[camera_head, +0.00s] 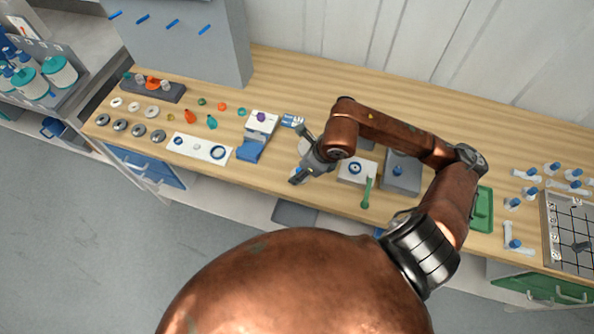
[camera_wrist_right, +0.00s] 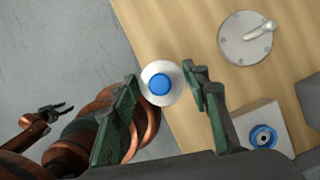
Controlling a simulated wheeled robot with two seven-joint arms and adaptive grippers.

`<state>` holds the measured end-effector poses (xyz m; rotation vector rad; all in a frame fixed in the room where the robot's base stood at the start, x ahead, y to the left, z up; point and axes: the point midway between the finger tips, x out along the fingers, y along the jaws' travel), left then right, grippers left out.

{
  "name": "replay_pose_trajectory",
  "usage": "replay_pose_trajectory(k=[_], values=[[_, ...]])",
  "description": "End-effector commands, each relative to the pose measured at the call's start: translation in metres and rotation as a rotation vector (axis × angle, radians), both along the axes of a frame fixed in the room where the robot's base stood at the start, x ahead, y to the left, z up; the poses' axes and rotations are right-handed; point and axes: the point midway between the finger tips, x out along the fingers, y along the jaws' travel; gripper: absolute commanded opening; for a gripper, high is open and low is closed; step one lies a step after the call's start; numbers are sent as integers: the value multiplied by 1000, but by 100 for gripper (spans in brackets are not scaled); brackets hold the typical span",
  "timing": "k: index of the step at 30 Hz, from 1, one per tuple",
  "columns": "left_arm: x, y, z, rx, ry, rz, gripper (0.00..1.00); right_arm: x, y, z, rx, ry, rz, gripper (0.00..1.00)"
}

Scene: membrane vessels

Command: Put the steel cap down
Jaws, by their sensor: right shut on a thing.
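My right gripper (camera_head: 297,176) is over the front edge of the bench. In the right wrist view its two green-grey fingers (camera_wrist_right: 163,88) stand on both sides of a pale round piece with a blue centre (camera_wrist_right: 160,83). I take this piece as the steel cap, though its metal is hard to make out. The gripper is shut on it, and grey floor shows beyond it.
A round grey lid with a handle (camera_wrist_right: 248,38) and a white block with a blue ring (camera_wrist_right: 262,137) are on the bench beside the gripper. A white tray (camera_head: 200,150), a blue-and-white stand (camera_head: 252,148) and several grey rings (camera_head: 120,125) stand left.

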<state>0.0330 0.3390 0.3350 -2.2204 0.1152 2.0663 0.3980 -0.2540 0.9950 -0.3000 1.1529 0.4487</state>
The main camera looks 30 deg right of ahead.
Motion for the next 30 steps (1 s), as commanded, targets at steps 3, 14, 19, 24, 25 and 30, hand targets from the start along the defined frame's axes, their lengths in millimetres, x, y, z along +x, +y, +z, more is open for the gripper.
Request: replay_pose_trajectory(k=[3,14,19,24,25,30], values=[[1,0,2,0,-2,0,40,18,-9,-21,2,5,-3,13],[1,0,1,0,-2,0,40,44,-19,-54,1,0,0,13],[1,1,3,1,-2,0,40,49,-22,-72,3,4,1,13],[1,2,5,2,-3,0,40,49,-22,-91,2,0,2,13],[1,2,5,2,-3,0,40,49,-22,-92,2,0,2,13],[1,2,5,2,-2,0,40,50,-22,-92,1,-1,2,13]])
